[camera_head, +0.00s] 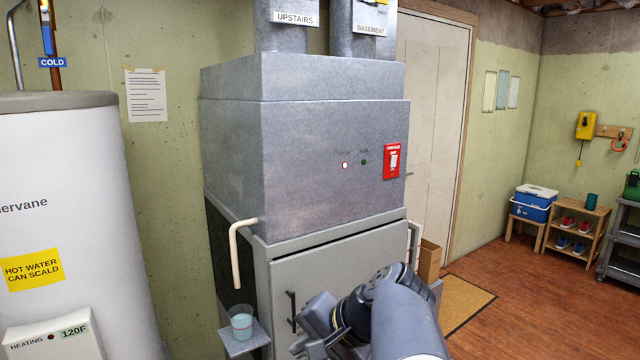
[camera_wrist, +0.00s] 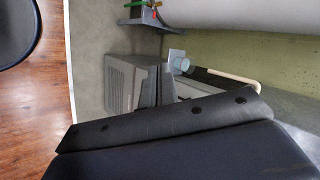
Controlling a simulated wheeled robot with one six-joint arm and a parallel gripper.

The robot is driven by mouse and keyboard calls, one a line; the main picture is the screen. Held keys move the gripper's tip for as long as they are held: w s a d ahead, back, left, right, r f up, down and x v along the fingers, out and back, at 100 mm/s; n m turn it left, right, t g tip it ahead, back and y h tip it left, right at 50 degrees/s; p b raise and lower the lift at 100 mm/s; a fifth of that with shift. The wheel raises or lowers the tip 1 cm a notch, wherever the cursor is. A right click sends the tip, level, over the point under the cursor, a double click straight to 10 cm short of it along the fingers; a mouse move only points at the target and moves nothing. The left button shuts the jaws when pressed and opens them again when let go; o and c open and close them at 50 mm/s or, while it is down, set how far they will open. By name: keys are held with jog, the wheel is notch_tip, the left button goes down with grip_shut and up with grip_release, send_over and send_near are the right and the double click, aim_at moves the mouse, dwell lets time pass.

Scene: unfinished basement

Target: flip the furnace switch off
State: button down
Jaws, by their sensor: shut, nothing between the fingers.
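The furnace switch (camera_head: 391,161) is a red plate with a white toggle in its middle, on the right part of the grey furnace (camera_head: 290,185) front. Its toggle position is too small to tell. Left of it are a bright red-rimmed light (camera_head: 345,165) and a dark green light (camera_head: 364,162). My gripper (camera_head: 312,340) is low in front of the furnace's lower door, well below and left of the switch, partly cut off by the picture's edge. It is shut and empty, not touching the switch. The switch does not show in the wrist view.
A small shelf with a cup (camera_head: 241,324) of bluish liquid juts out left of my gripper; the cup also shows in the wrist view (camera_wrist: 181,64). A white pipe (camera_head: 236,255) hangs above it. A water heater (camera_head: 70,220) stands left. Open floor (camera_head: 530,310) lies right.

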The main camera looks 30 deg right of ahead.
jog(key=s+d+r+m+t+h, duration=0.2)
jog(key=d+r+m+t, duration=0.3)
jog(key=d+r, duration=1.4)
jog(key=s+d+t, duration=0.1)
jog(key=t, duration=0.2)
jog(key=shift+r+m+h, duration=0.3)
jog(key=shift+h, duration=0.1)
